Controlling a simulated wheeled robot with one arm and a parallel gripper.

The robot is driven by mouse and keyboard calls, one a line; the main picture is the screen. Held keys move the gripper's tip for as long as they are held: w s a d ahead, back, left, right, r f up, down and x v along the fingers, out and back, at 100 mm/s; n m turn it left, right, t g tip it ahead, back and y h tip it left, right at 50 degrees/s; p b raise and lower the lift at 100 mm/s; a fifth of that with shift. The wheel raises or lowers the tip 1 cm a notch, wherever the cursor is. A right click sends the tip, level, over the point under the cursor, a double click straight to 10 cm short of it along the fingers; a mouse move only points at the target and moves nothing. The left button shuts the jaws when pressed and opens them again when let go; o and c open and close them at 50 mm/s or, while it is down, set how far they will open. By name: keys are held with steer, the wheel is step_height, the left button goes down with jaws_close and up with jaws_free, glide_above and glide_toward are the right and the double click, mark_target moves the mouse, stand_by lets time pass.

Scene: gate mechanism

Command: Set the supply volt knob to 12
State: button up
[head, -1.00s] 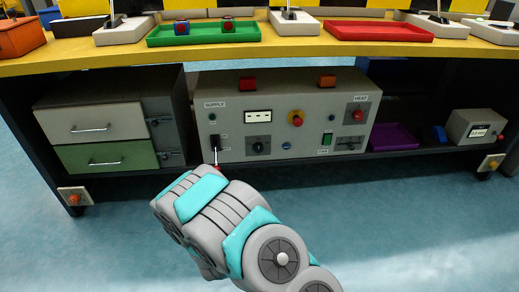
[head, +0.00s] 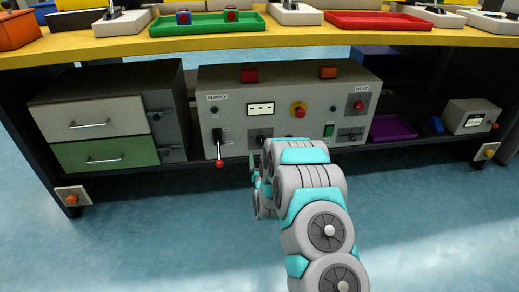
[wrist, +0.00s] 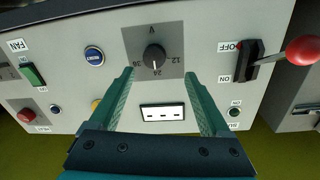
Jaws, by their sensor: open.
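The supply volt knob (wrist: 154,56) is a round black dial on a grey plate marked V, with 12, 24 and 36 around it. Its white pointer line appears to face 24. In the wrist view, my gripper (wrist: 158,75) is open, with its two teal fingers on either side of the knob's lower part and apart from it. Whether the fingertips reach the knob's depth is unclear. In the head view the supply panel (head: 230,90) shows, and my arm hides part of the knob and most of the gripper.
A lever with a red ball (wrist: 303,50) sticks out beside the knob, at OFF. A small display (wrist: 162,112), a blue button (wrist: 94,56) and a green FAN switch (wrist: 33,74) are nearby. The yellow tabletop (head: 200,47) overhangs the panel.

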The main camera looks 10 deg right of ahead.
mark_target(261, 142)
steer(key=shift+w+d+r, duration=0.1)
steer(key=shift+w+d, duration=0.15)
steer(key=shift+w, duration=1.15)
steer(key=shift+w+d+f, duration=0.1)
steer(key=shift+w+d, duration=0.2)
steer(key=shift+w, duration=1.05)
steer(key=shift+w+d+r, duration=0.1)
steer(key=shift+w+d, duration=0.15)
steer(key=shift+w, duration=1.15)
jaws_close()
